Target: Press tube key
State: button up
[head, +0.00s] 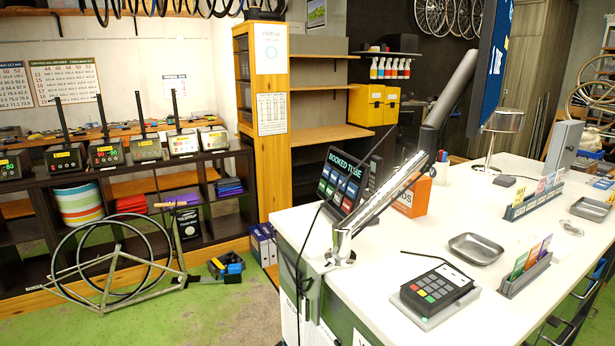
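A dark touch-screen till (343,183) stands tilted on the white counter. Its top line seems to read "BOOKED TUBE". Below that are rows of blue, green and red keys, and their labels are too small to read. A silver pole clamped to the counter edge stands close to its right side and front. A card terminal (437,287) with a small keypad of coloured keys lies on a grey stand nearer the front of the counter. My gripper is not in view, so its state and place are hidden.
The white counter (395,262) also holds an orange box (412,196), a metal dish (476,248) and card racks (524,271). The silver pole (378,203) rises toward a blue screen (491,65). A bicycle frame (112,282) leans by the left shelves. Green floor is open at front left.

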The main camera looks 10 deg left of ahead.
aim_at(341, 179)
jog(key=i+j, duration=0.1)
jog(key=j, duration=0.35)
jog(key=i+j+z, duration=0.15)
jog(key=j, duration=0.8)
jog(key=i+z, duration=0.05)
